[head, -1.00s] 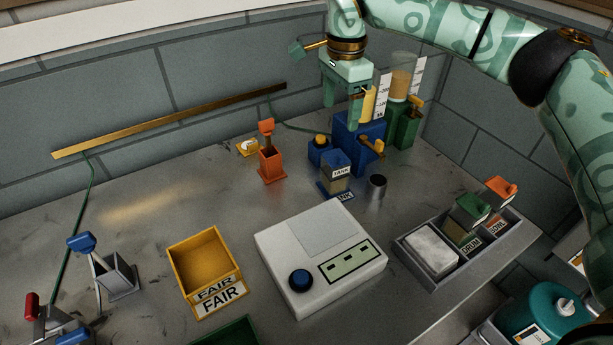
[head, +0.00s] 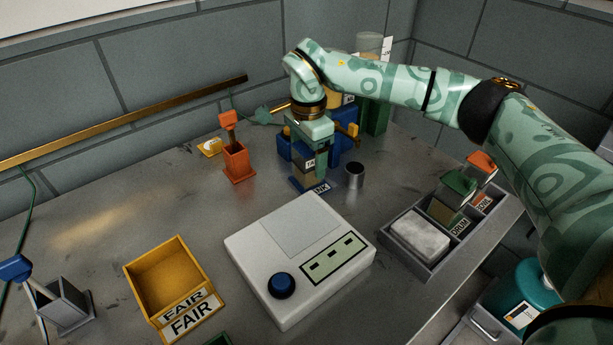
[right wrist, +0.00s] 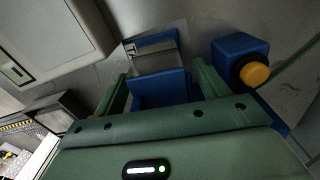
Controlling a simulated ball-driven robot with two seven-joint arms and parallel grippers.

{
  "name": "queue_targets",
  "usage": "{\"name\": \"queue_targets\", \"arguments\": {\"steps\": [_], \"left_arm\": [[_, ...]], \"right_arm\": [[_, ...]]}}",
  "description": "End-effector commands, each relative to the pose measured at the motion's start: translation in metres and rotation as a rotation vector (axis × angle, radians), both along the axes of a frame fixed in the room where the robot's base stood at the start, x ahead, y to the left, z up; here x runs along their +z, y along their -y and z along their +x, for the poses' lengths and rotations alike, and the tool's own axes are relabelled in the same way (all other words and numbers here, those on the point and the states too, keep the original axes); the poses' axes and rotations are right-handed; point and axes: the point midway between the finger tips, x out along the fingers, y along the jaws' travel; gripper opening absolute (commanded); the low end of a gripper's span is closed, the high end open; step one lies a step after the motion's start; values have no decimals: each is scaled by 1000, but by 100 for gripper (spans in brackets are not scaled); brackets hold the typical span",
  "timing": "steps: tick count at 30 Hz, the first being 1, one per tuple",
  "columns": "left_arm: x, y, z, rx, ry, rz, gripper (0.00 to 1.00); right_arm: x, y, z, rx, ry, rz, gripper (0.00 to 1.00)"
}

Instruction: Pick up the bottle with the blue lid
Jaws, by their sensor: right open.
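The bottle with the blue lid (head: 309,164) stands upright on a small blue mat with a label (head: 320,187), beyond the white device. My right gripper (head: 307,152) is open and points down over it, partly hiding it in the head view. In the right wrist view the blue lid (right wrist: 160,88) shows between the two open fingers of the gripper (right wrist: 162,76), with a gap beside them. I cannot tell how far down the fingers reach along the bottle. My left gripper is not in view.
A blue box with a yellow knob (right wrist: 240,62) is close to the gripper. A dark metal cup (head: 354,175) stands right of the bottle. The white device (head: 298,260) lies in front; an orange holder (head: 238,163) is left.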

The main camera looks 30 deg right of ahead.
Motion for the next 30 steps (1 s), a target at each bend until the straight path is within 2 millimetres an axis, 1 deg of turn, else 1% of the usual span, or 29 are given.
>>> {"name": "queue_targets", "arguments": {"steps": [1,2,8,11,12,15,21,23,26,30], "left_arm": [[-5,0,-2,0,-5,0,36],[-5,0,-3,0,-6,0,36],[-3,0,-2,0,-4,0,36],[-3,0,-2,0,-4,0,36],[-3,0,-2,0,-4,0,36],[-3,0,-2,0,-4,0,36],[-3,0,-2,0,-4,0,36],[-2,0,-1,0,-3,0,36],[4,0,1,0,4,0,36],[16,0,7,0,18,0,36]], "right_arm": [[-10,0,0,0,-2,1,74],[-12,0,0,0,-1,1,74],[-9,0,0,-1,3,0,74],[-9,0,0,-1,3,0,49],[-9,0,0,-1,3,0,37],[-9,0,0,-1,3,0,12],[-8,0,1,0,4,0,12],[-5,0,1,0,5,0,12],[11,0,1,0,9,0,12],[44,0,1,-2,12,1,12]]}}
